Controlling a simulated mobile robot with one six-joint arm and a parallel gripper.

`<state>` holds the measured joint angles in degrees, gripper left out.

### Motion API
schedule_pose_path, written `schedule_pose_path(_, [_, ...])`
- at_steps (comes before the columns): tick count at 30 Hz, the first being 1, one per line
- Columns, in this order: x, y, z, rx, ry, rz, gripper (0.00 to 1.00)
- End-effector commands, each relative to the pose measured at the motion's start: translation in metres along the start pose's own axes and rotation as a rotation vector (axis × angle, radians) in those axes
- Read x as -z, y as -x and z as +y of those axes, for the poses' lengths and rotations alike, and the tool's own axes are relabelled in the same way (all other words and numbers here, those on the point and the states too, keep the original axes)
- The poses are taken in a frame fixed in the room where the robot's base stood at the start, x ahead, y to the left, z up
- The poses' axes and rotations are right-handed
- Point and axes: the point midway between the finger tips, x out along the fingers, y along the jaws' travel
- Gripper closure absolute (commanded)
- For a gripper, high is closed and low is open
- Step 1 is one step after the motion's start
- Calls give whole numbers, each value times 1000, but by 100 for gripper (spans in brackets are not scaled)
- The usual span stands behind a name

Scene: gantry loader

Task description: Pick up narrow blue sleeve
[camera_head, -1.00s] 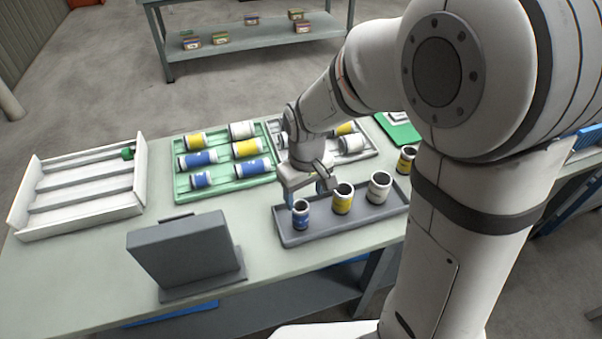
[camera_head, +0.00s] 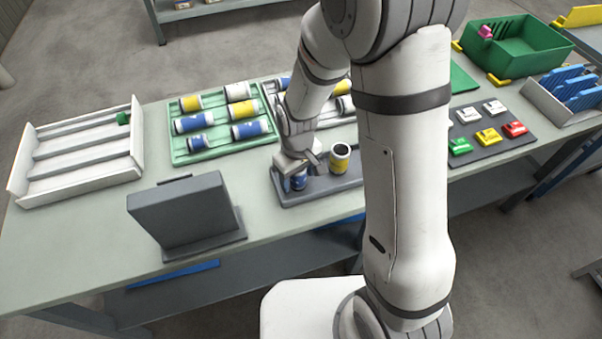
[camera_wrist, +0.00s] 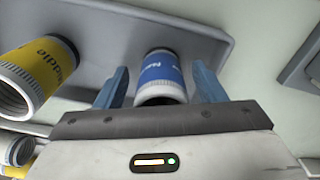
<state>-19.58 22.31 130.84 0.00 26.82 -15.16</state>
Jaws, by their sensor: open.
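The narrow blue sleeve (camera_head: 299,181) stands upright at the left end of a dark grey tray (camera_head: 318,193). In the wrist view the blue sleeve (camera_wrist: 160,74), with white ends, sits between the two blue-grey fingers of my gripper (camera_wrist: 160,88). The fingers are apart, with a gap visible on each side of the sleeve. In the head view my gripper (camera_head: 303,163) is over the sleeve and hides its upper part. A yellow sleeve (camera_head: 340,157) stands to the right on the same tray; it also shows in the wrist view (camera_wrist: 36,72).
A dark grey upright panel (camera_head: 183,212) stands to the left. A white slotted tray (camera_head: 80,188) is at the far left. Bare table lies in front of the panel.

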Motion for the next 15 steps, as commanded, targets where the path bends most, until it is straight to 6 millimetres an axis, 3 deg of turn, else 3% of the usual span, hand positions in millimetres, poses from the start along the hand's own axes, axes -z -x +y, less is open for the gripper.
schedule_pose_path(4, [0,0,0,0,0,0,37])
schedule_pose_path(15, [0,0,0,0,1,0,67])
